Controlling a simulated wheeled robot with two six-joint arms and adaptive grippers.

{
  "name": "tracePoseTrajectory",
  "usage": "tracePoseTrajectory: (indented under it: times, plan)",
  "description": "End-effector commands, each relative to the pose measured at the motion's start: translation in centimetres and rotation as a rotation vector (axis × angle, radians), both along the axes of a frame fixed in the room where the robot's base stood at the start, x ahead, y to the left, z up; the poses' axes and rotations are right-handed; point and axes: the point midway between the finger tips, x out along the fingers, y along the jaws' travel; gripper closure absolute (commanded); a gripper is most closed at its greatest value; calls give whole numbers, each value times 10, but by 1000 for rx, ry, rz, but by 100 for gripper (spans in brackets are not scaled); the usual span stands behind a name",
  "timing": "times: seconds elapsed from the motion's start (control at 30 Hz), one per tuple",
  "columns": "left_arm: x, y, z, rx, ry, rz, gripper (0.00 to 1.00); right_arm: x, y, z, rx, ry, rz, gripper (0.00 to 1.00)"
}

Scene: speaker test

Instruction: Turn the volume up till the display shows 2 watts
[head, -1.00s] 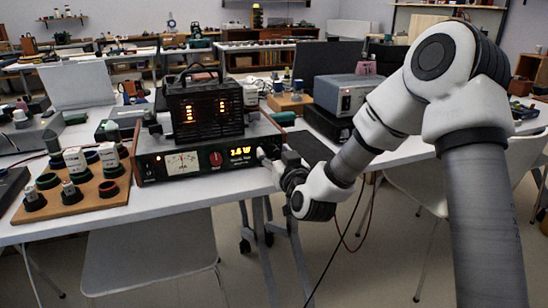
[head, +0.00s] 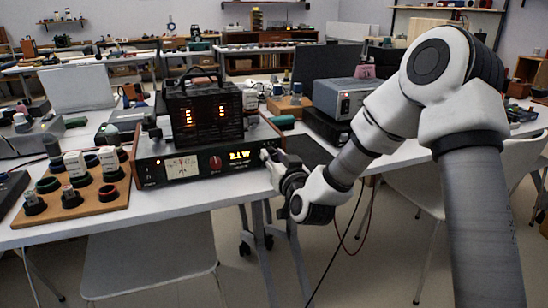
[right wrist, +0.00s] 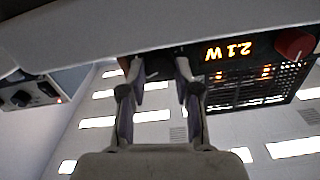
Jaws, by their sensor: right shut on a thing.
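The amplifier (head: 147,172) is a dark box with wooden sides near the front of the table. Its lit yellow display (head: 240,157) is blurred in the head view; in the right wrist view the display (right wrist: 228,51) appears upside down and reads 2.1 W. My right gripper (head: 270,158) is at the right end of the front panel, shut on a knob there. In the right wrist view the fingers (right wrist: 158,75) close around this dark knob (right wrist: 155,67), which they partly hide. My left gripper is not in view.
A needle meter (head: 182,167) and a red knob (head: 215,162) sit left of the display. A black cage with glowing tubes (head: 205,113) stands on top. A wooden board (head: 85,208) with several round parts lies left. A grey instrument (head: 345,95) stands behind right.

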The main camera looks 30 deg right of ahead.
Motion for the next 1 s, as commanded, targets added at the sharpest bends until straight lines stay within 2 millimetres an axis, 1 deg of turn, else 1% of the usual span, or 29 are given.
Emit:
tracePoseTrajectory:
  times: [0.03,0.07,0.1,0.37,0.43,0.53,0.7,0.8,0.9,1.0]
  plan:
    - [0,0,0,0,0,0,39,0,0,0,0,0,0,57]
    - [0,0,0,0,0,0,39,0,0,0,0,0,0,47]
    - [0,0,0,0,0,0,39,0,0,0,0,0,0,43]
    - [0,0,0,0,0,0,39,0,0,0,-1,0,0,43]
    - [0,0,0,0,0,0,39,-4,1,0,0,0,0,43]
    - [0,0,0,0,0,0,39,-18,4,0,1,1,0,43]
    - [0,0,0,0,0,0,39,-53,13,0,2,1,1,43]
    - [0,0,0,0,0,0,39,-67,16,-1,1,2,0,43]
    - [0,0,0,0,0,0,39,-73,17,0,0,0,0,43]
    - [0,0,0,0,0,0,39,-73,18,0,0,0,0,43]
